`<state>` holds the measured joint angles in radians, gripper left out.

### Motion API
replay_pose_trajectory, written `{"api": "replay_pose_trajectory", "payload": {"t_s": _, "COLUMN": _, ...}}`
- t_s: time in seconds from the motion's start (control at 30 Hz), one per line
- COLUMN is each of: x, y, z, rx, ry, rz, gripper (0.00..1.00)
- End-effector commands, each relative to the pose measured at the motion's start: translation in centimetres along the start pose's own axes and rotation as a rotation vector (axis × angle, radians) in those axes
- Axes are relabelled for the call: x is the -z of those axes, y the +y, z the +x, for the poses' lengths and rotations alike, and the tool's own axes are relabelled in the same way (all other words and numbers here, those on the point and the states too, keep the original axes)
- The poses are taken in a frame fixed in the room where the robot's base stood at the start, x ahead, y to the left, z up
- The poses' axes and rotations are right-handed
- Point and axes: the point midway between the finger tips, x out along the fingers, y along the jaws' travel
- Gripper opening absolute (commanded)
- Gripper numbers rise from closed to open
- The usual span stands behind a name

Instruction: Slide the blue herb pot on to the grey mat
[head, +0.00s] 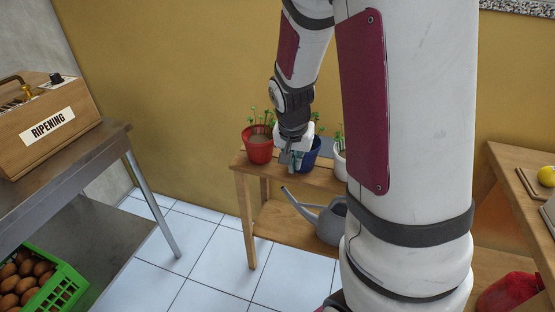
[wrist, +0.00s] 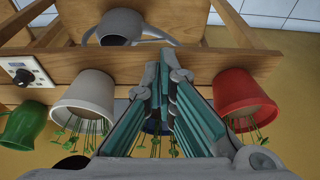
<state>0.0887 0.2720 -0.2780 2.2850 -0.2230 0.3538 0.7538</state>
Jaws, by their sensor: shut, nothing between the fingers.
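The blue herb pot (head: 313,153) stands on the wooden plant bench, between a red pot and a white pot. My gripper (head: 290,160) is shut and empty, in front of the blue pot and covering part of it; I cannot tell whether they touch. In the wrist view the shut fingers (wrist: 166,72) cover most of the blue pot (wrist: 155,127), and only a little blue shows between them. A grey patch (head: 328,146) shows between the blue and white pots; it may be the grey mat, mostly hidden, but I cannot be sure.
The red pot (head: 257,147) is left of the blue one, the white pot (head: 340,162) right. A grey watering can (head: 328,220) stands on the lower shelf. My arm hides the bench's right part.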

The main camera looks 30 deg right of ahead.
Motion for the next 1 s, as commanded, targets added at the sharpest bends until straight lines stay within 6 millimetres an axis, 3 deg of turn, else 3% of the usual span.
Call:
{"api": "replay_pose_trajectory", "payload": {"t_s": 0.27, "x": 0.1, "y": 0.1, "z": 3.2, "rx": -0.006, "ry": -0.002, "rz": 0.009, "gripper": 0.0}}
{"api": "replay_pose_trajectory", "payload": {"t_s": 0.67, "x": 0.1, "y": 0.1, "z": 11.0, "rx": -0.005, "ry": -0.002, "rz": 0.008, "gripper": 0.0}}
{"api": "replay_pose_trajectory", "payload": {"t_s": 0.8, "x": 2.3, "y": 0.2, "z": 11.0, "rx": -0.003, "ry": 0.002, "rz": 0.009, "gripper": 0.0}}
{"api": "replay_pose_trajectory", "payload": {"t_s": 1.0, "x": 3.7, "y": 0.1, "z": 11.5, "rx": -0.003, "ry": 0.001, "rz": 0.007, "gripper": 0.0}}
